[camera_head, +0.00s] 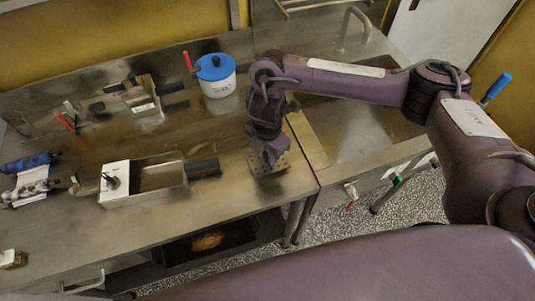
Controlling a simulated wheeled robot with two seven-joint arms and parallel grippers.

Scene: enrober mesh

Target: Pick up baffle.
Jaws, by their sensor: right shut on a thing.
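A small tan plate with holes, which looks like the baffle (258,165), is at the right part of the steel table, near its front right corner. My right gripper (270,153) points down over it and is shut on it. The fingertips cover part of the plate. I cannot tell whether the plate touches the table or is lifted off it. My left gripper does not show in the head view.
The steel table (235,213) has bare room in front. A metal trough with a white end plate (115,182) stands left of the plate. A white pot with a blue lid (216,76) stands behind. Blue-handled rollers (28,162) lie at the far left.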

